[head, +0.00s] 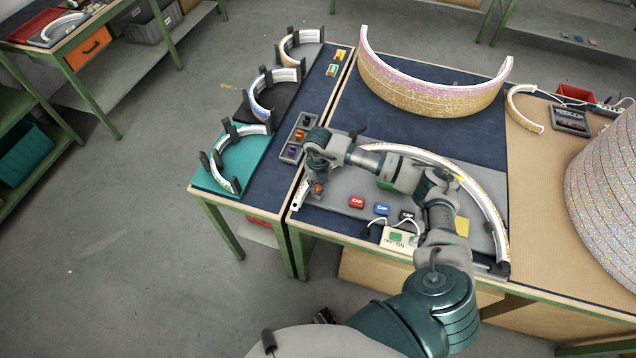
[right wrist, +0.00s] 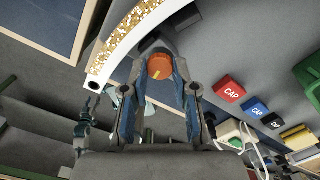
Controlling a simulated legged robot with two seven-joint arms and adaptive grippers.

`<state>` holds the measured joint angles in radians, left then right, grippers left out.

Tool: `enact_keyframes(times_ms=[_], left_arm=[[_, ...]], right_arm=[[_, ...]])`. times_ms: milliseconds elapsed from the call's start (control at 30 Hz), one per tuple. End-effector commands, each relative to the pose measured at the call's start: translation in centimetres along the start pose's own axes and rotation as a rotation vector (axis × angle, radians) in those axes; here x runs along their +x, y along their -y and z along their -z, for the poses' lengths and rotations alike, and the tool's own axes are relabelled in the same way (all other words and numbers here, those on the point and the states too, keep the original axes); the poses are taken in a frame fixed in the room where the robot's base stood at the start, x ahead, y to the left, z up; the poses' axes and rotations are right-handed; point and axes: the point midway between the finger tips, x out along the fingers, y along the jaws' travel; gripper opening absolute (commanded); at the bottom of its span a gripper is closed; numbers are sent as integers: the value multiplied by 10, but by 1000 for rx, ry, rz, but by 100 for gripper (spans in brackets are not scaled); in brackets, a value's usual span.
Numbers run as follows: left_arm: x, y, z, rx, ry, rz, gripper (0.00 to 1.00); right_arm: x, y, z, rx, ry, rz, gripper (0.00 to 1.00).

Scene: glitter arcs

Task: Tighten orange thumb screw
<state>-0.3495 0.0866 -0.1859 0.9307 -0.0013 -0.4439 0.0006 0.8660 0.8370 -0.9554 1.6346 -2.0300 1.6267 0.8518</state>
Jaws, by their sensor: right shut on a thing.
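The orange thumb screw (right wrist: 160,66) shows in the right wrist view as a round orange knob with a small yellow mark, between the fingertips. My right gripper (right wrist: 160,72) is shut on it, one finger on each side. In the head view the right gripper (head: 317,186) points down at the left end of the grey board (head: 335,210), and a little orange shows at its tip. A white arc with gold glitter (right wrist: 143,22) lies beside the gripper; it also curves across the board in the head view (head: 478,190). The screw's shaft is hidden. My left gripper is not clearly seen.
Red, blue and black CAP blocks (head: 356,202) and an on/off switch box (head: 398,239) with cables stand right of the gripper. A parts tray (head: 296,140) lies to its left. Smaller arcs in dark holders (head: 240,150) stand on the left table. A large glitter arc (head: 430,95) stands behind.

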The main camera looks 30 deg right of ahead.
Motion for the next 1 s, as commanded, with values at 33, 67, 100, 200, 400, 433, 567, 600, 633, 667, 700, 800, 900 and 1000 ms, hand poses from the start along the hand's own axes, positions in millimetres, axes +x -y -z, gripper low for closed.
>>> enact_keyframes(times_ms=[33,67,100,200,400,433,567,600,633,667,700,800,900,1000], left_arm=[[-1,0,-2,0,2,0,54],[0,0,-3,1,2,0,54],[0,0,-4,1,1,0,54],[0,0,-6,1,2,0,54],[2,0,-8,1,5,0,54],[2,0,-8,1,5,0,54],[2,0,-7,1,5,0,54],[2,0,-7,1,5,0,54],[2,0,-7,1,5,0,54],[2,0,-7,1,5,0,54],[2,0,-7,1,5,0,54],[2,0,-7,1,5,0,54],[2,0,-7,1,5,0,54],[2,0,-7,1,4,0,54]], right_arm=[[-6,1,-4,22,13,-1,0],[-5,1,-4,31,13,-1,0],[-5,1,-4,44,13,-1,0],[-5,1,-4,64,13,-1,0],[-5,1,-4,80,13,-1,0],[-5,1,-4,81,13,-1,0],[-5,1,-4,81,13,-1,0],[-5,1,-4,80,12,-1,0],[-5,1,-4,80,12,-1,0],[-4,1,-4,80,12,-1,0],[-4,1,-4,80,12,-1,0],[-4,1,-3,79,10,-1,50],[-2,1,-2,78,7,0,54],[-2,0,-2,77,5,0,54]])
